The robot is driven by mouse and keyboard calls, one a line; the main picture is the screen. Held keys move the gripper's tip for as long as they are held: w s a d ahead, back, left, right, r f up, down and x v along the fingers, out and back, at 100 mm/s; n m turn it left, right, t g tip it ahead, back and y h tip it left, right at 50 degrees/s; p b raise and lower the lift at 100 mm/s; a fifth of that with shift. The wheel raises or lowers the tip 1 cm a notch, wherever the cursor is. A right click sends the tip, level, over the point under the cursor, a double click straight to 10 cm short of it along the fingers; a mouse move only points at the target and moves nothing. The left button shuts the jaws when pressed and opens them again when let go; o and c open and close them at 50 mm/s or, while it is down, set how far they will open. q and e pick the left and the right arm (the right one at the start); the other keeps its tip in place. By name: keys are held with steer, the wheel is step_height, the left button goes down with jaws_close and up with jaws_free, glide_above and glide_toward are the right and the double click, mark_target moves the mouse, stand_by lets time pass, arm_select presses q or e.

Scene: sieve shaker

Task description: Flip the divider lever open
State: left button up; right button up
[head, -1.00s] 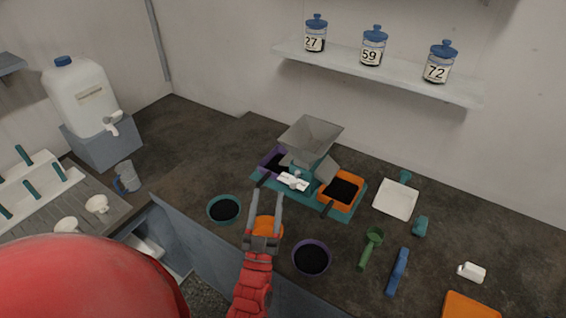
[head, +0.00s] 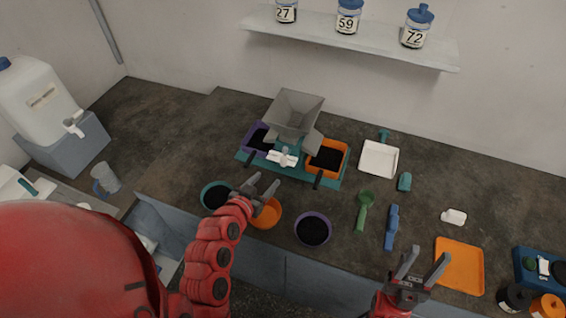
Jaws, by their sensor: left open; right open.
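The divider is a grey metal hopper (head: 296,112) on a teal stand, between a purple bin (head: 256,138) and an orange bin (head: 340,158), both holding dark material. A white lever (head: 283,157) sits at the front of the stand, below the hopper; its exact position is too small to tell. My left gripper (head: 265,182) is open and empty, in front of the lever and apart from it in the picture. It partly covers the teal bowl (head: 209,190) and the orange bowl (head: 267,216). My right gripper (head: 428,254) is open and empty, near the counter's front edge, left of an orange tray (head: 460,265).
A purple bowl (head: 313,230), a green scoop (head: 364,208) and a blue tool (head: 391,226) lie at the counter's front. A white pan (head: 379,159) lies right of the divider. A shelf (head: 350,39) with labelled jars hangs above. The counter behind the divider is clear.

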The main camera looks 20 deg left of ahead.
mark_target(283, 161)
arm_select(q)
steer(key=b+x, duration=0.6)
steer(key=b, duration=0.1)
steer(key=b+x, duration=0.3)
steer(key=b, duration=0.1)
steer(key=shift+f, duration=0.4)
steer(key=shift+w+r+p, duration=0.35)
steer(key=shift+w+p, duration=0.3)
steer(key=shift+p, duration=0.4)
steer(key=shift+p+x, duration=0.4)
steer(key=shift+x, duration=0.8)
steer(key=shift+w+f, duration=0.35)
steer(key=shift+w, duration=0.2)
steer(key=shift+w+f, duration=0.2)
steer(key=shift+w, duration=0.1)
steer(key=shift+c, duration=0.2)
